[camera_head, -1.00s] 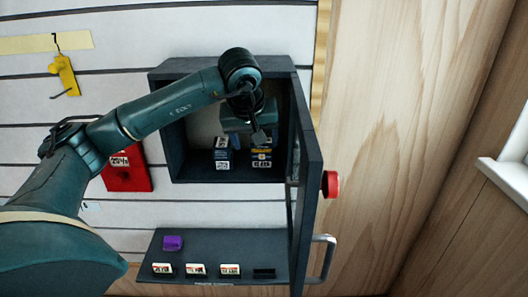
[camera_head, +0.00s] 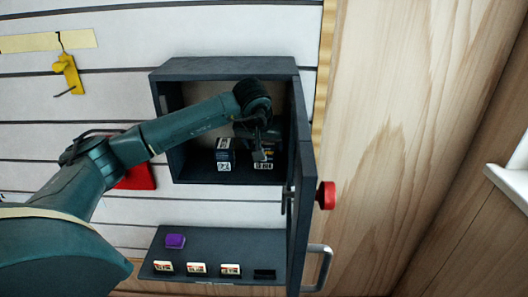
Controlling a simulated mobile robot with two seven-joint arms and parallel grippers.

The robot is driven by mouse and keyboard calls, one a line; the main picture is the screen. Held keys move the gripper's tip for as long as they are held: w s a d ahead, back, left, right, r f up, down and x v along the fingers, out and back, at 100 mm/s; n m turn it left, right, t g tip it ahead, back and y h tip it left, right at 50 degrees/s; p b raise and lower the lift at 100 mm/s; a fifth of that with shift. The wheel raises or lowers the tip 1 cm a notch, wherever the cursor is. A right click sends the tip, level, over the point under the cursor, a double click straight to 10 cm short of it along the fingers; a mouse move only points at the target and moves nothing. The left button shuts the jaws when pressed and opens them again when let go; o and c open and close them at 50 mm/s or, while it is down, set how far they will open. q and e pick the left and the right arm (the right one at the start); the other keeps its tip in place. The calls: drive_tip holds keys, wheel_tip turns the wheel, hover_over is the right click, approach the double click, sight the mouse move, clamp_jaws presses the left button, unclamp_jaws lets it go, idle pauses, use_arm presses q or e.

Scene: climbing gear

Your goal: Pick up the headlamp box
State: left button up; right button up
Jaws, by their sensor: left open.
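Two small dark boxes with printed labels stand inside the open wall cabinet (camera_head: 225,68): a left box (camera_head: 224,157) and a right box (camera_head: 264,164). I cannot read which one is the headlamp box. My left gripper (camera_head: 261,150) reaches into the cabinet from above and is open. Its fingers are in front of the right box and hide part of it. I cannot tell whether they touch it. My right gripper is not in view.
The cabinet door (camera_head: 303,190) is swung open on the right, with a red knob (camera_head: 326,195) and a metal handle (camera_head: 319,268). A shelf (camera_head: 200,248) below bears a purple item (camera_head: 175,241) and several labelled blocks. A red item (camera_head: 137,178) and a yellow hook (camera_head: 67,74) hang left.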

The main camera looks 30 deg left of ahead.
use_arm(q)
drive_tip(key=c, duration=0.9)
